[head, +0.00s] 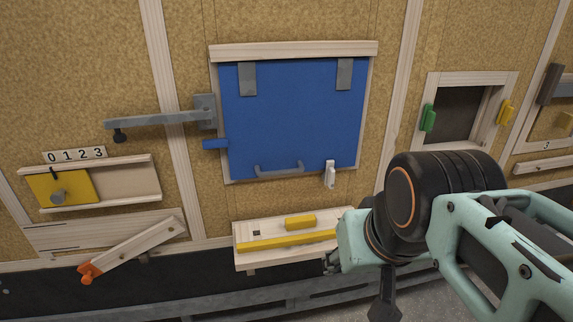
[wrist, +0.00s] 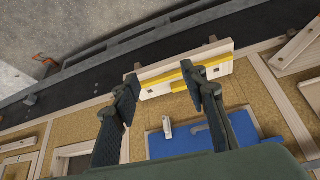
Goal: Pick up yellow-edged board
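A pale wooden board with a long yellow strip along its front (head: 285,242) sits low on the wall, below the blue panel, in the head view. A shorter yellow block (head: 300,222) lies on its top, with a small dark square hole to its left. My gripper (head: 331,263) is at the board's right end, mostly hidden behind my own wrist. In the wrist view the gripper (wrist: 161,79) is open, its two dark fingers apart. The board (wrist: 155,90) shows beyond and between them, and its yellow strip runs behind the right finger. I cannot tell whether either finger touches it.
Above the board is a blue panel (head: 290,115) with a grey handle and a white latch (head: 330,174). A wooden lever with an orange end (head: 90,271) is at the lower left. A framed opening (head: 460,112) with green and yellow tabs is on the right. Grey rails run below.

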